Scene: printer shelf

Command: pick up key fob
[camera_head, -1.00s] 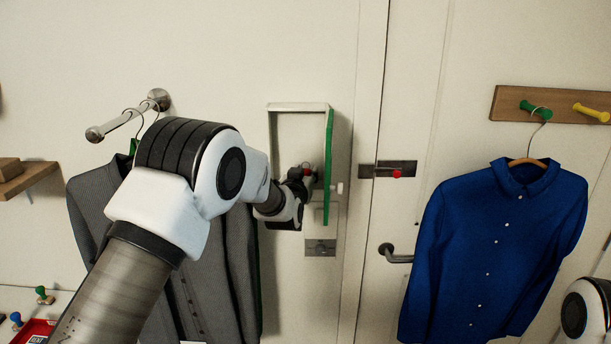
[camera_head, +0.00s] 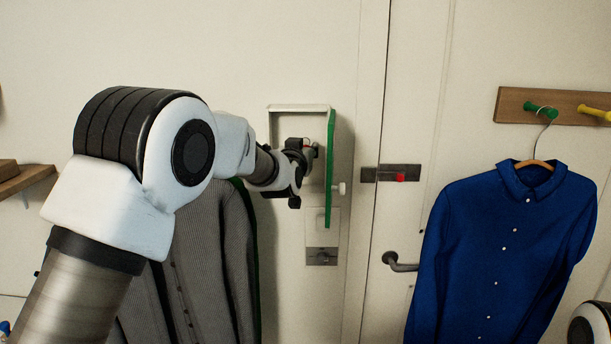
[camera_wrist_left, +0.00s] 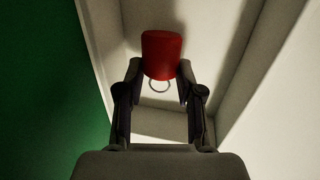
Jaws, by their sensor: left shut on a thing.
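The key fob is a red, rounded block with a thin metal ring below it in the left wrist view (camera_wrist_left: 162,54). My left gripper (camera_wrist_left: 160,72) is shut on the fob, with one finger on each side. In the head view my left gripper (camera_head: 311,151) is at the opening of a shallow white wall box (camera_head: 298,107), beside its open green door (camera_head: 330,180). My right gripper is out of view.
A grey jacket (camera_head: 215,260) hangs behind my left arm. A door with a red-marked latch (camera_head: 399,177) and a lever handle (camera_head: 399,262) is to the right. A blue shirt (camera_head: 505,245) hangs from a peg rack (camera_head: 560,107) farther right.

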